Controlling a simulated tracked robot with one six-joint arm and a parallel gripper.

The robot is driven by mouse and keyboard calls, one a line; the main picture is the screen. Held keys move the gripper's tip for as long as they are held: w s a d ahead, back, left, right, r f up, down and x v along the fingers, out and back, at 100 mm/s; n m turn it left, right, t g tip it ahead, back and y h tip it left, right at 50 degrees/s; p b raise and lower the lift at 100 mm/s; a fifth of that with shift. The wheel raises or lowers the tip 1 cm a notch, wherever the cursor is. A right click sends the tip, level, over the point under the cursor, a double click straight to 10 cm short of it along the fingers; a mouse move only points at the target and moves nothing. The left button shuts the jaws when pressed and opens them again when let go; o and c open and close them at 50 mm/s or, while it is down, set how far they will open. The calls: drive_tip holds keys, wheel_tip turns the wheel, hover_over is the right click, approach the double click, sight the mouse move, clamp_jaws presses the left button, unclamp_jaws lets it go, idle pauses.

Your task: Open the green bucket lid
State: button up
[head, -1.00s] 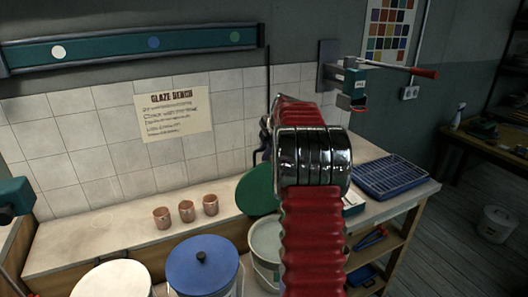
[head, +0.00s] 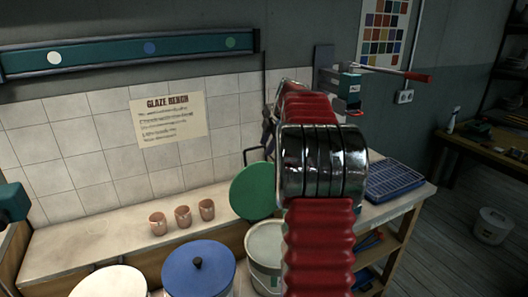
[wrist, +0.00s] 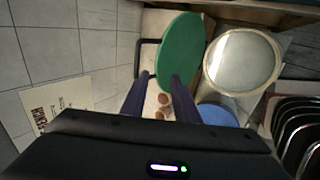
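The green lid (head: 254,191) stands steeply tilted up at the back of the pale bucket (head: 266,243), whose round top shows uncovered. In the wrist view the lid (wrist: 180,48) is a green oval beside the bucket's pale round top (wrist: 241,60). A thin black loop (wrist: 138,55) shows beside the lid, likely its handle. My gripper (wrist: 160,76) has its two dark fingers apart, with the tips close to the lid's edge and the loop. I cannot tell whether they touch. In the head view my red arm hides part of the bucket and most of the gripper.
A blue-lidded bucket (head: 200,272) and a white-topped one (head: 109,283) stand to the left. Copper-coloured cups (head: 183,216) stand on the bench behind. A blue rack (head: 394,180) lies to the right. A tiled wall (head: 70,160) closes the back.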

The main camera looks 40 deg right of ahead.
drive_tip(key=v, duration=0.6)
drive_tip(key=shift+w, duration=0.1)
drive_tip(key=shift+c, duration=0.4)
